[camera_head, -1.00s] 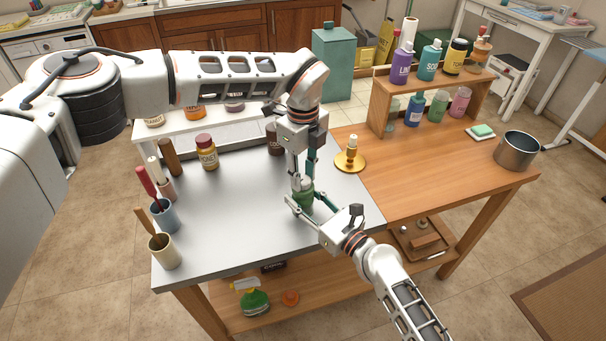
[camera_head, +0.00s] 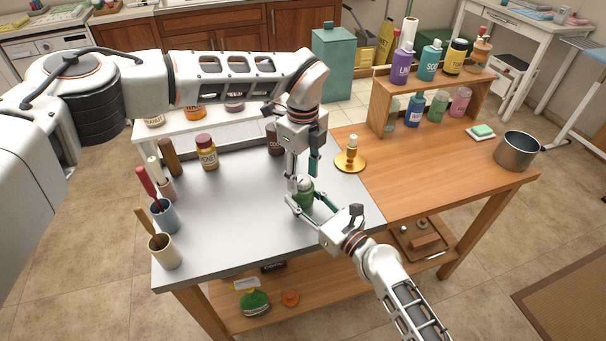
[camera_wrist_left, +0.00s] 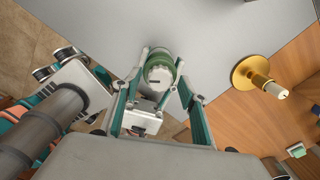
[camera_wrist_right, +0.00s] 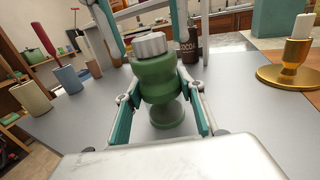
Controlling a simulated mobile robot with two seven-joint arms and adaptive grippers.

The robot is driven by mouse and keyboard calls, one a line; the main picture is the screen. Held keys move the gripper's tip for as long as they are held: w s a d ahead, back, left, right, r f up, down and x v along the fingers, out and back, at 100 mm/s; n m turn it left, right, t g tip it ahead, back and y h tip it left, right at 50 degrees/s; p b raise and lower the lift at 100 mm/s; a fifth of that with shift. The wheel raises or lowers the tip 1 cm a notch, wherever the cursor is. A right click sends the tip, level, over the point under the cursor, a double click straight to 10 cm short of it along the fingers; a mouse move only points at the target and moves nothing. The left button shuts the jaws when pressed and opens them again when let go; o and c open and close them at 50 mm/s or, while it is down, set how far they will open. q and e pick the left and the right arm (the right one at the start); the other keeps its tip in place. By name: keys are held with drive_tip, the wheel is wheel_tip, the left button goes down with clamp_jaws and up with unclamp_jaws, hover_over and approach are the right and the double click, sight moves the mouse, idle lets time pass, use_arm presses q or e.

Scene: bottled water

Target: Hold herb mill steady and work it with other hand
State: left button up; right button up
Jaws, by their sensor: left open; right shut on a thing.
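The herb mill (camera_head: 304,193) is green with a pale grey ribbed cap. It stands upright on the grey metal part of the table. My right gripper (camera_head: 302,203) is shut around its green body from the front. In the right wrist view the mill (camera_wrist_right: 160,85) sits between the fingers, its cap clear above them. My left gripper (camera_head: 302,172) points down from above and is open, its fingers spread above and around the cap level. The left wrist view shows the round cap (camera_wrist_left: 159,74) between the open fingers; I cannot tell whether they touch it.
A brass candlestick (camera_head: 350,161) stands right of the mill. A brown cocoa jar (camera_head: 274,140) is behind it. Cups with utensils (camera_head: 165,250) line the left edge. A wooden rack (camera_head: 385,115) and a metal pot (camera_head: 516,150) stand on the right. The grey surface left of the mill is clear.

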sight(303, 179)
use_arm(q)
wheel_tip(303, 179, up, 12)
idle(0.5)
idle(0.6)
wheel_tip(303, 179, down, 12)
drive_tip(key=shift+f, duration=0.1)
idle(0.5)
drive_tip(key=shift+c, duration=0.4)
drive_tip(key=c, duration=1)
